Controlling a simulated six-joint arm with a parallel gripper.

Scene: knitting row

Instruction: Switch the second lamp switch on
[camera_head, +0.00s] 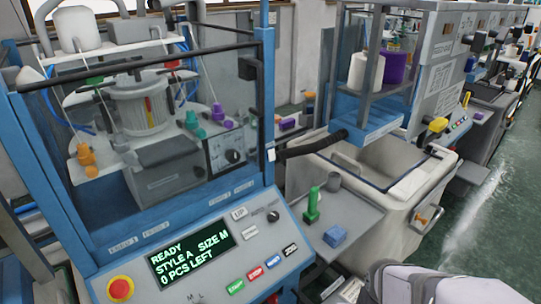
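The nearest knitting machine (75,247) fills the left side, with a blue frame and a sloping grey control panel. Its display (190,250) reads READY, STYLE A, SIZE M, 0 PCS LEFT. A small white switch-like part (270,155) sits on the blue right post; I cannot tell whether it is a lamp switch or how it is set. No part is clearly recognisable as the second lamp switch. A pale, dark-ribbed shape at the bottom right edge may be part of my arm. My gripper's fingers are not in view.
The panel has a red stop knob (120,289) and coloured buttons. A side shelf (353,208) holds a green piece (312,205) and a blue block (335,236). A second machine with a bin (384,160) stands to the right. Green floor (480,215) is open at far right.

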